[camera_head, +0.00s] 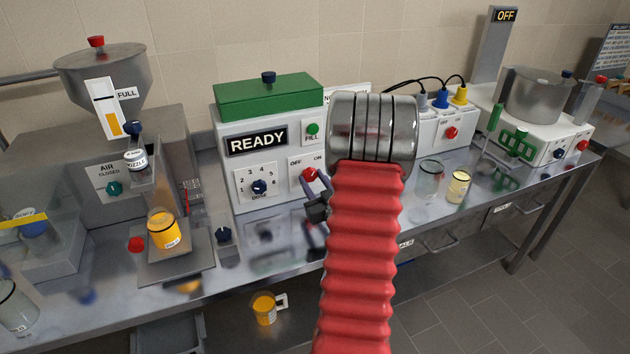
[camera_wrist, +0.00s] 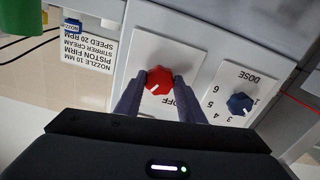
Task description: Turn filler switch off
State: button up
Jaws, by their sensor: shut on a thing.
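The filler switch is a red knob (camera_head: 309,174) on the white front of the filler, with OFF printed at its upper left and ON at its upper right. In the wrist view, turned about upside down, the red knob (camera_wrist: 158,76) sits between the two dark fingers of my gripper (camera_wrist: 159,82), which are shut on it. A pale pointer mark on the knob aims to the lower left there, away from the OFF print. The ON print is hidden there. In the head view my gripper (camera_head: 316,187) is partly hidden behind my red arm sleeve.
The filler has a READY display (camera_head: 257,141), a blue DOSE knob (camera_head: 259,187) and a green FILL button (camera_head: 313,128). A yellow-filled jar (camera_head: 163,231) stands at left. A glass jar (camera_head: 429,179) and a yellow jar (camera_head: 458,187) stand right of my arm.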

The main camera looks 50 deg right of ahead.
jog(key=n, duration=0.6)
jog(key=shift+s+d, duration=0.1)
jog(key=shift+s, duration=0.05)
jog(key=n, duration=0.4)
jog(key=shift+n, duration=1.5)
jog(key=shift+f, duration=0.1)
jog(key=o, duration=1)
jog(key=shift+o, duration=0.2)
jog(key=v, duration=1.3)
jog(key=shift+s+a, duration=0.25)
jog(key=shift+s, duration=0.05)
